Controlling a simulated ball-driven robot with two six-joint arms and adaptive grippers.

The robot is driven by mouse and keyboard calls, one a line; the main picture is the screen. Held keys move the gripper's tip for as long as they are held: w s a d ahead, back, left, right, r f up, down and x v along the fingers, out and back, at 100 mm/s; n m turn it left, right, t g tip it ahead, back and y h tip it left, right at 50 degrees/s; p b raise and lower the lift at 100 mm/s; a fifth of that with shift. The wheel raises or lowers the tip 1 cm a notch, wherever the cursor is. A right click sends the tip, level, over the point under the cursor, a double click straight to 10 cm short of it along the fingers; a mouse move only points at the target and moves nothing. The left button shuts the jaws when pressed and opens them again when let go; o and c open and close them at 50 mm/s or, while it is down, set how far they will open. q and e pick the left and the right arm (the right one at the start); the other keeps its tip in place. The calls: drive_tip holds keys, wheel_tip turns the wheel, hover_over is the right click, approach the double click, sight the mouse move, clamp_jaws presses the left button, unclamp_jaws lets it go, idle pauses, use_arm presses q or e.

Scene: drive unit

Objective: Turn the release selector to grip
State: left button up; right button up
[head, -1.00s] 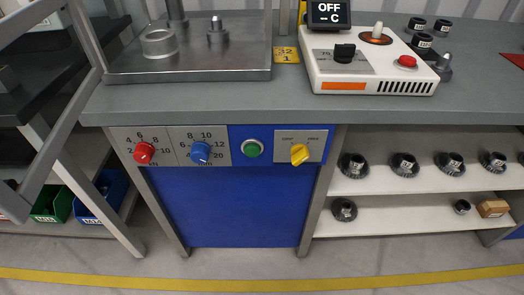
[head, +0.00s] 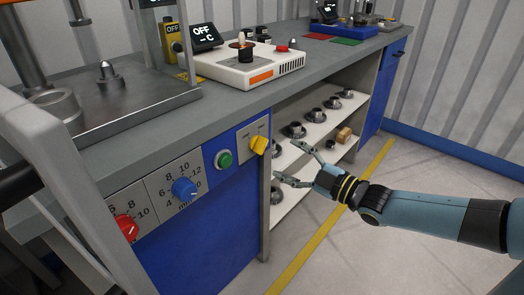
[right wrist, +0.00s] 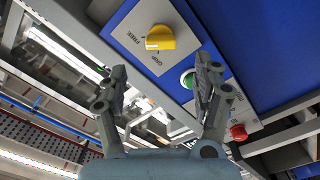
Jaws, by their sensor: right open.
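The release selector is a yellow knob (head: 258,145) on a grey plate at the right end of the blue front panel. In the right wrist view the yellow knob (right wrist: 160,38) shows near the top, with the words FREE and GRIP on its plate. A dark mark is at the knob's left end there; I cannot tell for sure which word it points to. My right gripper (head: 290,162) is open and empty, to the right of the knob and apart from it. In the right wrist view its two fingers (right wrist: 160,70) are spread below the knob. My left gripper is not in view.
A green button (head: 224,159), a blue dial (head: 184,188) and a red dial (head: 127,228) sit left of the selector. The grey worktop (head: 130,135) overhangs the panel. White shelves (head: 316,122) with several metal parts lie behind my right gripper. The floor at front right is clear.

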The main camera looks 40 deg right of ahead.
sight(265, 148)
drive_tip(key=w, duration=0.3)
drive_tip(key=w+b, duration=0.1)
drive_tip(key=w, duration=0.5)
drive_tip(key=shift+w+a+f+b, duration=0.15)
drive_tip(key=shift+w+a+b, duration=0.05)
drive_tip(key=shift+a+b, duration=0.1)
drive_tip(key=c, duration=1.2)
